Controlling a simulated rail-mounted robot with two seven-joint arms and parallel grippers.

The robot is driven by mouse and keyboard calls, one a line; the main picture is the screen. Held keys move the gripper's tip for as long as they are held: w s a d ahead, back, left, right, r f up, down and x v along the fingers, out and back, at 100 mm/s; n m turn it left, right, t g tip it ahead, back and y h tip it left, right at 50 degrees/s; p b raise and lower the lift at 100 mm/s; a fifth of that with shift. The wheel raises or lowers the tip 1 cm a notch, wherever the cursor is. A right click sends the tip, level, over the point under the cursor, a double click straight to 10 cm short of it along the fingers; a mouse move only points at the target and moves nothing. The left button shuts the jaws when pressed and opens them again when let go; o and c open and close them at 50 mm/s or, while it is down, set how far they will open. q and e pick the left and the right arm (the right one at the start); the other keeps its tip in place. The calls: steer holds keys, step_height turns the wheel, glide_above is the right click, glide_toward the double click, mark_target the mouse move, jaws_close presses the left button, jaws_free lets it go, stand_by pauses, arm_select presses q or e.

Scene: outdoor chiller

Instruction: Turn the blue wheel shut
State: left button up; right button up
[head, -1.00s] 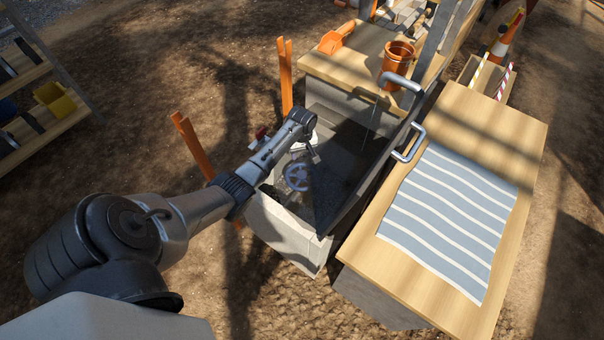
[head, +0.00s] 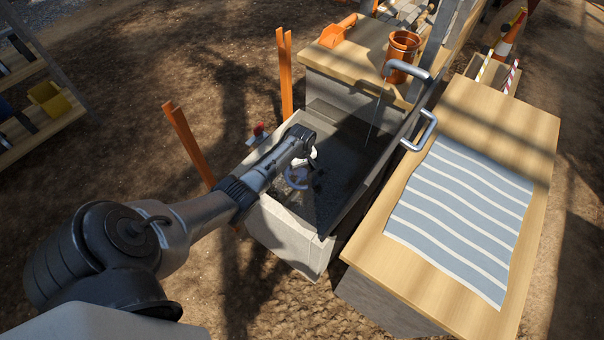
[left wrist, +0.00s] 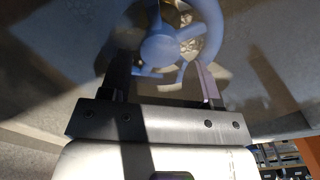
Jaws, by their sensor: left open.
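The blue wheel (head: 296,177) is inside the open grey chiller box (head: 291,238), partly hidden by my left arm in the head view. The left wrist view shows its round hub (left wrist: 158,50), spokes and curved rim close up. My left gripper (left wrist: 165,70) is open, with its two dark fingers apart at the wheel's lower part. The hub lies between and just beyond the fingertips in that picture; I cannot tell whether they touch it. In the head view the left gripper (head: 309,165) is small and shadowed over the wheel. My right gripper is not in view.
A red valve handle (head: 259,130) sits behind my left forearm. Orange posts (head: 188,143) stand at the box's left side. Metal handles (head: 424,130) rise at its right edge. A wooden counter with a striped cloth (head: 460,215) is right; an orange bucket (head: 402,55) stands behind.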

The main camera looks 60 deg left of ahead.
arm_select(q)
steer(key=shift+f+b, duration=0.45)
steer(key=shift+f, duration=0.65)
steer(key=shift+c, duration=0.4)
steer(key=c, duration=0.6)
steer(key=shift+r+m+p, duration=0.25)
steer(key=shift+m+p, duration=0.65)
steer(key=shift+p, duration=0.2)
steer(key=shift+f+m+p, duration=0.1)
steer(key=shift+m+p, duration=0.4)
steer(key=shift+m, duration=0.5)
steer(key=shift+f+m, duration=0.15)
steer(key=shift+m, duration=0.75)
steer(key=o, duration=0.7)
